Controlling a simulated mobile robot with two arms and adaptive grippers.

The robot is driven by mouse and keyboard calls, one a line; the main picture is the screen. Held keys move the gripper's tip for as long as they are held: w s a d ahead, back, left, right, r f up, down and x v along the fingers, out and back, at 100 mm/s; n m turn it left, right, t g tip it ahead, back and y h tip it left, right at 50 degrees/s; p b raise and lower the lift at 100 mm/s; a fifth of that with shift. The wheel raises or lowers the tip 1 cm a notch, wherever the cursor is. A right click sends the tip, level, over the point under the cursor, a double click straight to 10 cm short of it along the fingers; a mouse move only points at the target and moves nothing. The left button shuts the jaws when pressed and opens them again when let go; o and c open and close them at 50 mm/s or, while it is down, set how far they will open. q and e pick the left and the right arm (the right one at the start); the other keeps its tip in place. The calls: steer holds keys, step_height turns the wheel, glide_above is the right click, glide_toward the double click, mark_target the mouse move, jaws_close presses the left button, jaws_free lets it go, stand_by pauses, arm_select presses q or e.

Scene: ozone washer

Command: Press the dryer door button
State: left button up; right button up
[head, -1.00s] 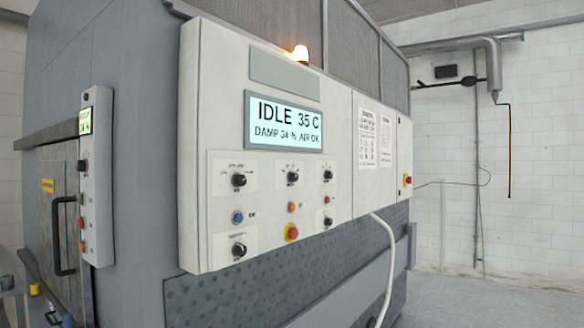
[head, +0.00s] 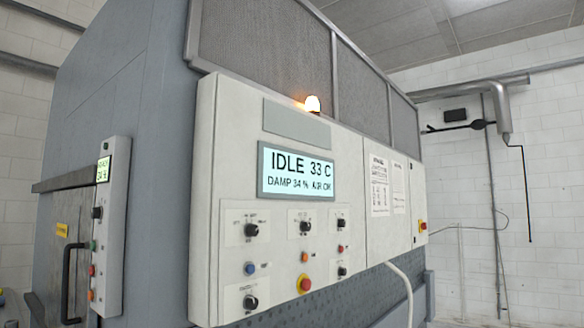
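The dryer is a large grey machine with a pale control panel (head: 226,180) in the head view. The panel screen (head: 299,172) reads IDLE 33 C, DAMP 34 %. At left, a narrow side panel (head: 113,205) beside the dryer door holds a small green screen, a black knob, and small green, red and orange buttons (head: 91,270). Which one is the door button I cannot read. Neither gripper is in view.
A black door handle (head: 71,283) sticks out at the left. An amber lamp (head: 313,104) glows above the panel. A white hose (head: 405,290) hangs below it. A metal pipe (head: 500,105) runs along the white brick wall at right.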

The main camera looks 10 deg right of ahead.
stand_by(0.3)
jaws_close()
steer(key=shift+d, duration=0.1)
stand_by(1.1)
